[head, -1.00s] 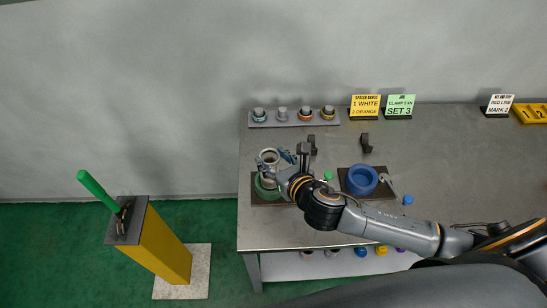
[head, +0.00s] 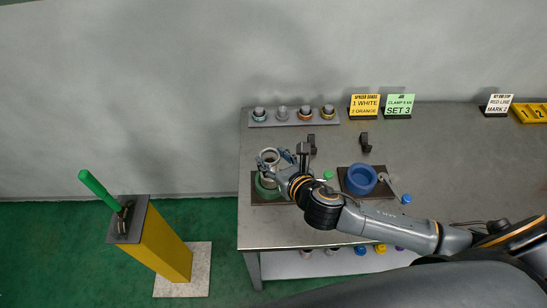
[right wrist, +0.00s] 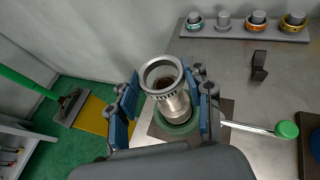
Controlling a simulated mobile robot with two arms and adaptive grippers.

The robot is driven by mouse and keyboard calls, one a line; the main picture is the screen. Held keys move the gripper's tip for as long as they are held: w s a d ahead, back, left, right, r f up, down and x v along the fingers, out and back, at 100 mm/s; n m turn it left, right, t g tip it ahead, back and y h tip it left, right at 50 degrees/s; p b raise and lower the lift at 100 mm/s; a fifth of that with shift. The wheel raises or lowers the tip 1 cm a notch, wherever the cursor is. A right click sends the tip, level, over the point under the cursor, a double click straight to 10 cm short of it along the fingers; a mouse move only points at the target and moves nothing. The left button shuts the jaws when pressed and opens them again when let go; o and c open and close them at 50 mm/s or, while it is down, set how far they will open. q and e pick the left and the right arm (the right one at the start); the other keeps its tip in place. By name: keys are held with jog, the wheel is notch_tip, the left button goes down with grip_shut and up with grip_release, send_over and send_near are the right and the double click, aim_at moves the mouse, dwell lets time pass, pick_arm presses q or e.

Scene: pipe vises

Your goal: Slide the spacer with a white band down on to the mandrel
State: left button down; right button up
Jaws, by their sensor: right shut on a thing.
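My right gripper (head: 274,162) is over the green pipe vise (head: 262,190) at the left of the bench. It is shut on a pale metal spacer (right wrist: 162,74), which shows as a hollow ring between the blue fingers in the right wrist view. I cannot clearly make out a white band on it. Below the spacer, a shiny metal cylinder, which looks like the mandrel (right wrist: 178,108), stands in the green vise (right wrist: 180,128). I cannot tell how far the spacer is down over it. My left gripper is not in view.
A rack (head: 290,119) with several posts, some with coloured-band rings, stands at the back. A blue vise (head: 361,179) sits to the right. A green-knobbed handle (right wrist: 286,129) sticks out beside the green vise. A dark block (head: 364,142) stands behind the blue vise.

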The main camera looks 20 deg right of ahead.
jog(key=shift+p, duration=0.5)
dwell(0.7)
jog(key=shift+p, duration=0.3)
jog(key=shift+f+b, duration=2)
jog(key=shift+f, duration=1.4)
jog(key=o, duration=1.2)
jog(key=shift+c, duration=0.2)
jog(key=shift+s, duration=0.1)
jog(key=v, duration=1.2)
